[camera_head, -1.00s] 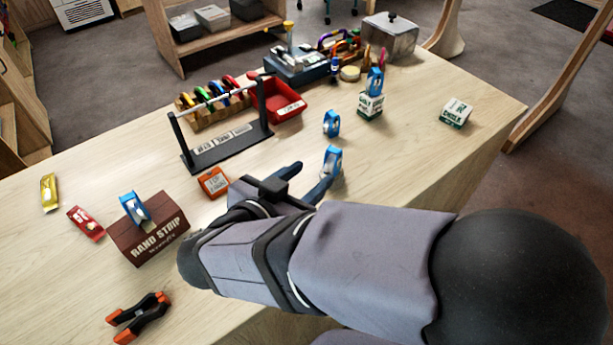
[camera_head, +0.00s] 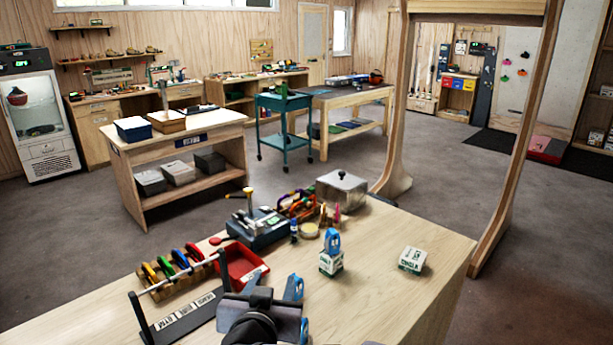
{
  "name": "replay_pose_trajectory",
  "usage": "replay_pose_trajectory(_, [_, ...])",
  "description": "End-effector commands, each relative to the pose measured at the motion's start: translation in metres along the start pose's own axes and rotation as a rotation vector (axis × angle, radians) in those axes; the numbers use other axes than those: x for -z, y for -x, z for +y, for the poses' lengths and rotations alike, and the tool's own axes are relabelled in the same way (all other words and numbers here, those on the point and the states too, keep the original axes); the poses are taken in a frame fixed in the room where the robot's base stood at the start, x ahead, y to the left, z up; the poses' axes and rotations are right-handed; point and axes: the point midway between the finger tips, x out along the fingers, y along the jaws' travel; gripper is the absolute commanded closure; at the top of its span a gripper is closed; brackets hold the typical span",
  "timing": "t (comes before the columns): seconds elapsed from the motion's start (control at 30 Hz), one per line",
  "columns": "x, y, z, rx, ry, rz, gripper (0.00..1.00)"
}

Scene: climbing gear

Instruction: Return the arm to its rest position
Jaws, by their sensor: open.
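My gripper (camera_head: 258,296) is at the bottom of the head view, over the near part of the wooden bench (camera_head: 385,300). It shows as a dark, foreshortened shape, and the rest of my arm runs out of the picture below. Its jaws are open, and I see nothing held in them. I cannot tell from this angle how far the gripper is above the bench.
A black rack (camera_head: 180,322) and a red bin (camera_head: 240,266) are left of the gripper. A white-green box with a blue device on top (camera_head: 331,262), another box (camera_head: 412,260) and a metal container (camera_head: 341,190) stand beyond. The bench's right side is mostly clear.

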Motion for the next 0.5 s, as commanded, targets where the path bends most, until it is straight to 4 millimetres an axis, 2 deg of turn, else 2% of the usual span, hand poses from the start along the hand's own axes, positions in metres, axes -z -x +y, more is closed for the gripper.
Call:
replay_pose_trajectory(0.03, [0.025, -0.009, 0.008, 0.033, 0.025, 0.003, 0.57])
replay_pose_trajectory(0.1, [0.043, -0.02, 0.014, 0.096, 0.084, -0.005, 0.57])
replay_pose_trajectory(0.23, [0.059, -0.032, 0.032, 0.182, 0.205, -0.045, 0.57])
replay_pose_trajectory(0.37, [0.061, -0.035, 0.057, 0.234, 0.32, -0.107, 0.57])
replay_pose_trajectory(0.43, [0.054, -0.034, 0.072, 0.255, 0.37, -0.159, 0.57])
replay_pose_trajectory(0.5, [0.038, -0.032, 0.086, 0.275, 0.398, -0.225, 0.57])
